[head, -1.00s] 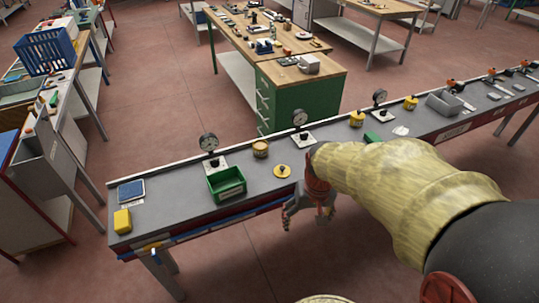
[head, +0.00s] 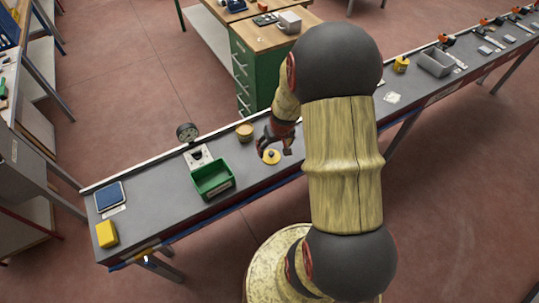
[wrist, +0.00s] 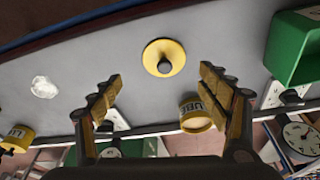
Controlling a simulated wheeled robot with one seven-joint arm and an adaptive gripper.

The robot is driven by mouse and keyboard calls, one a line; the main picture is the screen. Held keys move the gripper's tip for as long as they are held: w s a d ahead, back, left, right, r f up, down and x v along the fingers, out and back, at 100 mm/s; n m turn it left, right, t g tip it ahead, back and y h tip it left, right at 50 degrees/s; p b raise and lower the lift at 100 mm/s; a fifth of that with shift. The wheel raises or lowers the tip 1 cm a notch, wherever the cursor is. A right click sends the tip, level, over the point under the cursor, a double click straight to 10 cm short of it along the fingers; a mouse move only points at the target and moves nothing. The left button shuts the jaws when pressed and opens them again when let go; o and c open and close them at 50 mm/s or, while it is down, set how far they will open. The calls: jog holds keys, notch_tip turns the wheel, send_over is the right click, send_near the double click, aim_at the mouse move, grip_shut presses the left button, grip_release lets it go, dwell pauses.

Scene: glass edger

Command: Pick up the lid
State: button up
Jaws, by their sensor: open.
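The lid (head: 271,156) is a round yellow disc with a dark knob in its middle. It lies flat on the grey bench top. In the wrist view the lid (wrist: 164,57) lies ahead of the fingertips, roughly centred between them. My gripper (head: 275,147) is open and empty, close by the lid on its far side in the head view. In the wrist view its two padded fingers (wrist: 158,82) are spread wide, and nothing is between them. I cannot tell the exact height of the fingertips above the bench.
A green bin (head: 213,180) stands left of the lid. A round tan-topped container (head: 244,133) stands behind it, with a yellow labelled side in the wrist view (wrist: 196,117). A gauge (head: 187,132) stands beyond the bin. A crumpled white piece (wrist: 44,87) lies on the bench.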

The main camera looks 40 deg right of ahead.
aim_at(272, 154)
jog(key=x, duration=0.4)
jog(key=b+x, duration=0.1)
jog(key=x, duration=0.1)
jog(key=shift+a+f, duration=0.15)
jog(key=shift+a, duration=0.25)
jog(key=shift+c, duration=0.9)
jog(key=c, duration=0.8)
jog(key=shift+c, duration=0.3)
